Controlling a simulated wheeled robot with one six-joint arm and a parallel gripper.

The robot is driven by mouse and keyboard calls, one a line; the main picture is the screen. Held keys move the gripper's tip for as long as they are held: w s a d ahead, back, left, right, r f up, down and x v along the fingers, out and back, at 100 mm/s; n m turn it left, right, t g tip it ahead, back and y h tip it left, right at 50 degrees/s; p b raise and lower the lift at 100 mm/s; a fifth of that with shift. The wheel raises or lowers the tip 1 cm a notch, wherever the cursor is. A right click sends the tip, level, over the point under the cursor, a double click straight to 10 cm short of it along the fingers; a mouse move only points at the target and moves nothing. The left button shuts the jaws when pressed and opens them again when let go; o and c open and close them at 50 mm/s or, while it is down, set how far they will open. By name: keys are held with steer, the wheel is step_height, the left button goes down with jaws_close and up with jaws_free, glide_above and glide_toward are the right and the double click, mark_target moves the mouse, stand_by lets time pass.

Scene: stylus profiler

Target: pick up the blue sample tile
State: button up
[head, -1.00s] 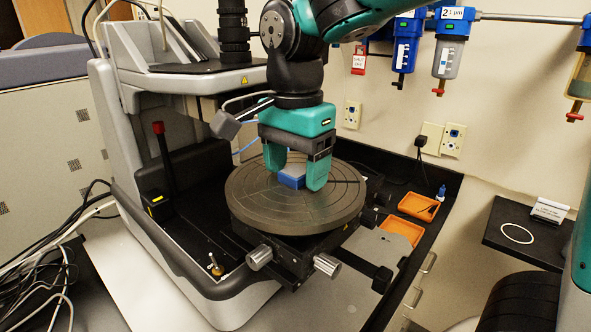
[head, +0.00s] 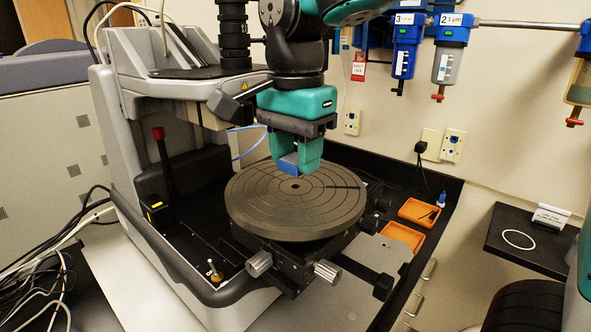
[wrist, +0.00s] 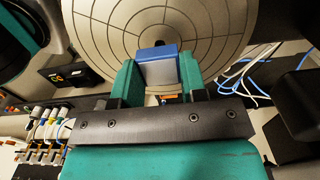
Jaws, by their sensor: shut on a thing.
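The blue sample tile (head: 288,167) is between the two green fingers of my gripper (head: 296,163) in the head view. My gripper is shut on it and holds it above the round dark stage (head: 250,205), with a gap below. In the wrist view the tile (wrist: 158,52) shows a blue edge and a pale grey face, with a finger of my gripper (wrist: 158,76) on each side. The fingers hide the tile's sides. The stage's grooved top (wrist: 110,30) lies beyond the tile.
The profiler's grey column (head: 120,130) and black optics tube (head: 234,40) stand to the left and behind. Two orange trays (head: 418,211) lie right of the stage. Filter units (head: 450,60) hang on the wall at upper right. The stage top is clear.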

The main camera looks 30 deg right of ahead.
mark_target(295, 159)
step_height(295, 159, up, 17)
steer(key=shift+b, duration=0.3)
steer(key=shift+r, duration=0.1)
jaws_close()
